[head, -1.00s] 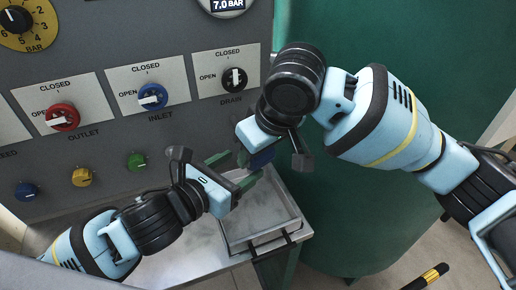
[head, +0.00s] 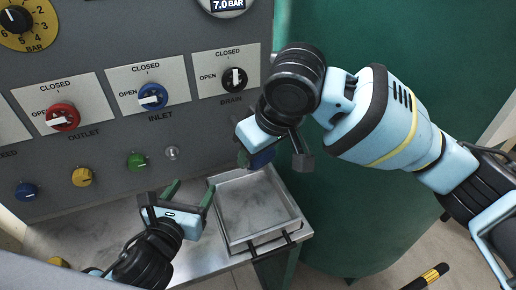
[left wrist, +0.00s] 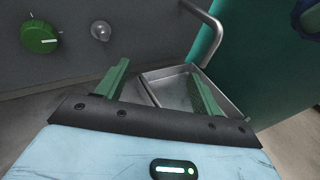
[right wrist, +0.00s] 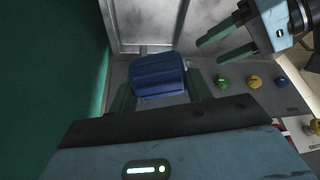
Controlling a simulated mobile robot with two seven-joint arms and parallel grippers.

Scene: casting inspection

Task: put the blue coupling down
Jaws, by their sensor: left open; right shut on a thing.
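The blue coupling (right wrist: 158,76) is a short blue cylinder between the green fingers of my right gripper (right wrist: 158,100), which is shut on it. In the head view the coupling (head: 262,156) is partly hidden by the right gripper, above the far right side of the metal tray. My left gripper (head: 190,200) is open and empty, over the bench just left of the tray. In the left wrist view its green fingers (left wrist: 160,88) are spread with nothing between them.
The empty metal tray (head: 228,228) with a dark front handle sits on the bench (head: 200,262). The grey panel (head: 200,125) with valve knobs stands behind. A large green tank (head: 350,225) stands right of the bench.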

